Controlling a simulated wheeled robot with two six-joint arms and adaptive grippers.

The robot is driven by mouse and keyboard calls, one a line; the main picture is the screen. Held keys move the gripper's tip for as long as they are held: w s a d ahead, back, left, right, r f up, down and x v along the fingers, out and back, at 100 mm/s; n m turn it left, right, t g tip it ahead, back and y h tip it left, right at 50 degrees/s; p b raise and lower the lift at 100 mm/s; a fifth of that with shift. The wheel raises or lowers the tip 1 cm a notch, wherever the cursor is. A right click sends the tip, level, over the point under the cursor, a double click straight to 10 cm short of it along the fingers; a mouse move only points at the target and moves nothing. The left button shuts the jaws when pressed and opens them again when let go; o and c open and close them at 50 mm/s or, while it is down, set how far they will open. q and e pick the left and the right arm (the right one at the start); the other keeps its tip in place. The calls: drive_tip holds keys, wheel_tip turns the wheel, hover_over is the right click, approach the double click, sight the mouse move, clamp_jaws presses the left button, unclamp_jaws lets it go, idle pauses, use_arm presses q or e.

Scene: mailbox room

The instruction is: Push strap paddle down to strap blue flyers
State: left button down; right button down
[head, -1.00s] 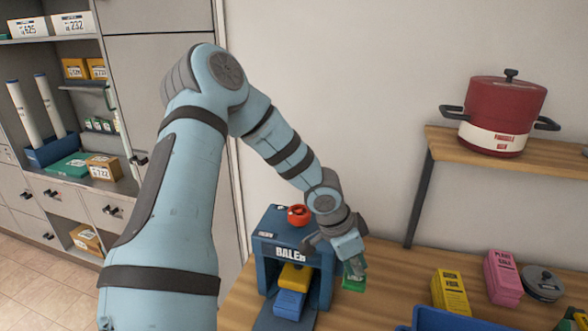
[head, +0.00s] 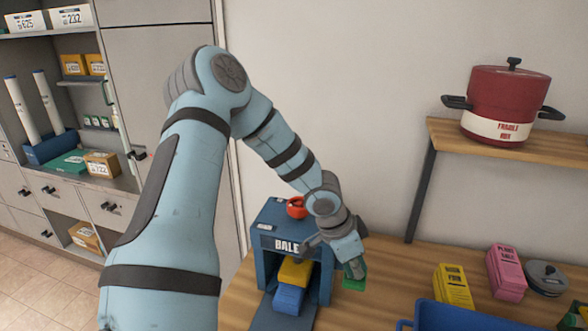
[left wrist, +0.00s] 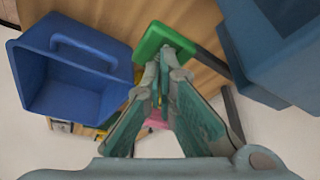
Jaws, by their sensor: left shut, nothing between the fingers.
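The blue baler (head: 267,246) stands on the wooden table, with a red knob (head: 297,208) on top. Blue flyers (head: 289,298) lie in its opening, with a yellow block (head: 295,272) above them. A green strap paddle (head: 356,282) is at the baler's right side; it also shows in the left wrist view (left wrist: 166,38). My left gripper (head: 352,268) is shut and empty, pointing down at the paddle. In the left wrist view its fingertips (left wrist: 163,70) are together close to the paddle; contact is hard to tell. My right gripper is out of view.
A blue bin (head: 457,315) stands at the front right. A yellow pack (head: 453,287), a pink pack (head: 506,273) and a grey lidded pot (head: 546,278) are behind it. A red pot (head: 503,105) stands on a shelf (head: 455,141) above. Table between baler and bin is clear.

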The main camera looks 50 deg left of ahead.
use_arm(q)
drive_tip(key=shift+f, duration=0.25)
drive_tip(key=shift+f+b, duration=0.4)
drive_tip(key=shift+f, duration=0.2)
drive_tip(key=shift+w+f+b, duration=0.1)
drive_tip(key=shift+f+b, duration=0.2)
drive_tip(key=shift+f, duration=0.3)
drive_tip(key=shift+a+f, duration=0.1)
idle(0.8)
